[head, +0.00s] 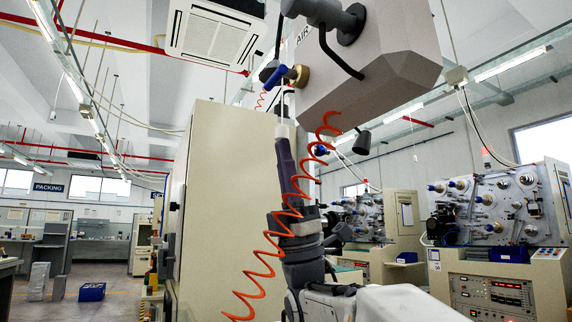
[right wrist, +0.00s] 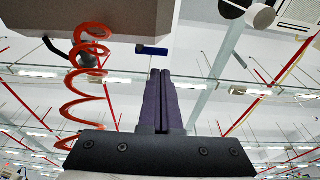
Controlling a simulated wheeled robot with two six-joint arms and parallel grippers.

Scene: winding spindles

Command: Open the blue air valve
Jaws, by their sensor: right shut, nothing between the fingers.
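The blue air valve handle (head: 275,77) is near the top centre of the head view, tilted, beside a brass fitting (head: 301,76) under the grey overhead unit. My right gripper (head: 282,124) points up just below the handle, its fingers together and empty. In the right wrist view the shut fingertips (right wrist: 160,72) are near a small blue bar (right wrist: 152,50), which looks like the handle. A gap shows between them, though its depth is hard to judge. My left gripper is not in view.
An orange coiled hose (head: 264,255) hangs across my right arm and also shows in the right wrist view (right wrist: 83,95). The grey overhead unit (head: 385,75) is close on the right. A beige cabinet (head: 228,200) stands behind on the left. Winding machines (head: 490,210) stand at the right.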

